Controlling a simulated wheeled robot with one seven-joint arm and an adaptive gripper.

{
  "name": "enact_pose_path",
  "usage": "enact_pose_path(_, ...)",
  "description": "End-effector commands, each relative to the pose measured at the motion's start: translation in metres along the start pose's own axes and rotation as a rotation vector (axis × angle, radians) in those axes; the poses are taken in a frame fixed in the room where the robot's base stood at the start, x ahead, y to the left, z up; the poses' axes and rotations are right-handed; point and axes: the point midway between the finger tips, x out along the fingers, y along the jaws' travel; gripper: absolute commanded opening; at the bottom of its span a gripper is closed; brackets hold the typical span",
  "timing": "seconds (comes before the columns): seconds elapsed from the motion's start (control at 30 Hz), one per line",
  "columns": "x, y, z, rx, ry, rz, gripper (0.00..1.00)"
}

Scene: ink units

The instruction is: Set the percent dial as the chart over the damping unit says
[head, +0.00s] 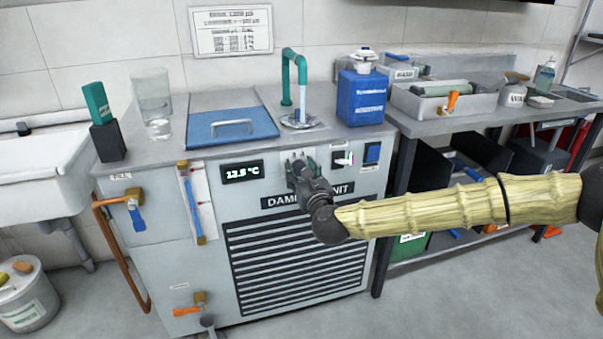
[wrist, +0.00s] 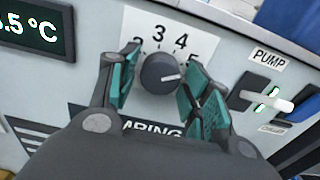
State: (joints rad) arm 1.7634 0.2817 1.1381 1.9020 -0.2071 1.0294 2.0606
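The chart (head: 231,31) hangs on the wall behind the damping unit (head: 130,255); its rows are too small to read. The dial (wrist: 160,74) is a dark round knob on a white plate with the numbers 2, 3, 4 and 5 showing. Its light pointer mark points to the right, toward the side of the 5, which a finger partly covers. My gripper (wrist: 161,66) is open, with one teal-padded finger on each side of the dial and visible gaps to it. In the head view my gripper (head: 298,168) hides the dial.
A display (head: 242,172) reading 12.5 °C is left of my gripper. The pump switch (wrist: 268,101), with a white lever, is close on the right. A blue lid (head: 230,127), a teal tap (head: 297,80) and a blue canister (head: 362,97) are on top of the unit.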

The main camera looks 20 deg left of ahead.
Motion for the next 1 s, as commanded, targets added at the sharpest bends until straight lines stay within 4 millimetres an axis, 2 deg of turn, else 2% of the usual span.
enact_pose_path(0.03, -0.0001, 0.0000, -0.0001, 0.000, 0.000, 0.000, 0.33)
enact_pose_path(0.13, -0.0001, 0.0000, -0.0001, 0.000, 0.000, 0.000, 0.15)
enact_pose_path(0.17, -0.0001, -0.0001, -0.0001, 0.000, 0.000, 0.000, 0.12)
enact_pose_path(0.57, -0.0001, -0.0001, 0.0008, -0.068, 0.000, 0.000, 0.12)
enact_pose_path(1.0, 0.0000, -0.0010, 0.0021, -0.424, -0.001, -0.001, 0.12)
